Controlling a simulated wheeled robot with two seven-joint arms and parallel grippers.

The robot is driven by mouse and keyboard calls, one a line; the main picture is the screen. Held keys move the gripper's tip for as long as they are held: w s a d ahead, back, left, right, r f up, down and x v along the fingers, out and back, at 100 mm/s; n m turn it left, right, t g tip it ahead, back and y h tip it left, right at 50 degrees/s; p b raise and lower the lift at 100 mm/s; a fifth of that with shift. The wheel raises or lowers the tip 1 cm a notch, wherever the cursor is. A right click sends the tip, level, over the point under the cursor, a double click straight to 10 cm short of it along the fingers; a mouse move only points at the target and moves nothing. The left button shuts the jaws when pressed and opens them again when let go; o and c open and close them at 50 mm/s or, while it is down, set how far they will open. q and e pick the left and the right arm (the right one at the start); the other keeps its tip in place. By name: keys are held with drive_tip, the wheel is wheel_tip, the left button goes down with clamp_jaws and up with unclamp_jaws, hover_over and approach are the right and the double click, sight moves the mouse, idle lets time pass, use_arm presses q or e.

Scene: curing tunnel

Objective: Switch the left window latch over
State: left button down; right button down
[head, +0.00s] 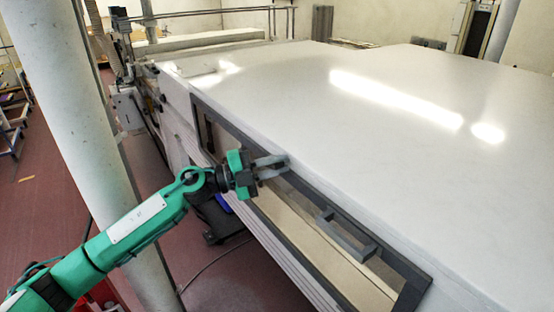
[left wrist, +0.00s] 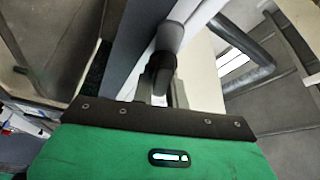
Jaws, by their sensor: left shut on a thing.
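The left window latch (head: 273,160) is a grey handle on the upper rail of the dark-framed window in the side of the white tunnel. My left gripper (head: 258,175), green and black, reaches in from the left and is shut on this latch, partly hiding it. In the left wrist view a grey rounded piece (left wrist: 169,37) lies at the dark fingers (left wrist: 160,72); the exact grip is hard to make out. My right gripper is not in view.
A second grey latch (head: 346,236) sits farther right on the dark window frame (head: 300,190). The tunnel's broad white top (head: 330,120) is clear. A white column (head: 75,100) stands at the left. Red floor lies below the arm.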

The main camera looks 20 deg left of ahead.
use_arm(q)
drive_tip(key=shift+a+r+m+g+p, duration=0.1)
drive_tip(key=shift+m+g+p, duration=0.25)
drive_tip(key=shift+m, duration=0.85)
drive_tip(key=c, duration=1.5)
unclamp_jaws()
drive_tip(key=shift+o, duration=0.5)
drive_tip(key=shift+f+y, duration=0.3)
drive_tip(key=shift+f, duration=0.1)
